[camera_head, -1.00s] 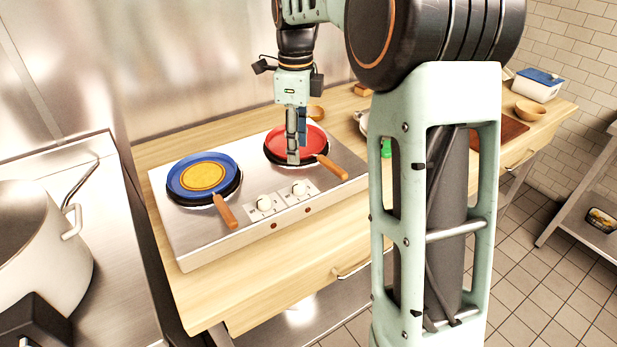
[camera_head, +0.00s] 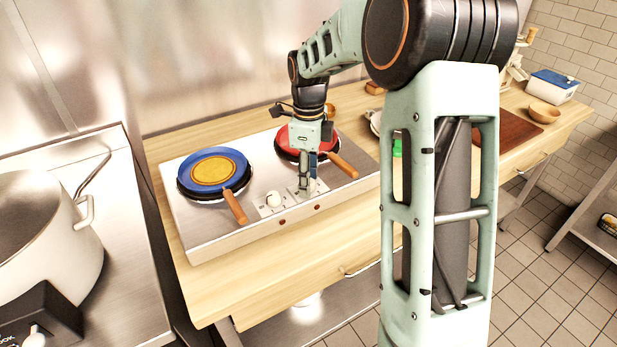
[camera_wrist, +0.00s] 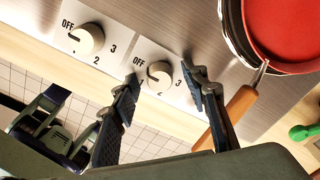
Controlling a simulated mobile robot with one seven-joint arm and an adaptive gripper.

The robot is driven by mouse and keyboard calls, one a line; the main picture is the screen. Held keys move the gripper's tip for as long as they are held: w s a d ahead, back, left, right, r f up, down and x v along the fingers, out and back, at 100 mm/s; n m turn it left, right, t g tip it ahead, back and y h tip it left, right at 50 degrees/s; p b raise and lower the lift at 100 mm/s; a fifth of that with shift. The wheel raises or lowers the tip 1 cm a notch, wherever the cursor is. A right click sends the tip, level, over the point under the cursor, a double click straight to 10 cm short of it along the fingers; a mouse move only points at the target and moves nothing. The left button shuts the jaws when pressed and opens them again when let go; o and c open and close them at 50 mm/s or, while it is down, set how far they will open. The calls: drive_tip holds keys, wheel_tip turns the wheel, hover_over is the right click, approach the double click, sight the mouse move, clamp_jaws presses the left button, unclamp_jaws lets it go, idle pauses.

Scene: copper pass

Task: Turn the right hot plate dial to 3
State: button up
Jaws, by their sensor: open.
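The right hot plate dial (camera_wrist: 160,72) is a round white knob on a white label with OFF, 1, 2 and 3 around it. My gripper (camera_wrist: 164,78) is open, its two dark fingertips on either side of this knob in the wrist view. I cannot tell whether they touch it. In the head view my gripper (camera_head: 307,186) points down over the right dial and mostly hides it. The left dial (camera_head: 274,199) stands clear beside it; it also shows in the wrist view (camera_wrist: 86,39). The right dial's exact setting is hard to read.
A red pan (camera_head: 290,146) sits on the right plate, its wooden handle (camera_head: 343,166) close to my gripper's right. A blue pan (camera_head: 233,160) with a yellow round inside sits on the left plate. A large pot (camera_head: 45,230) stands at far left.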

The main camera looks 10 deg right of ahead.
clamp_jaws()
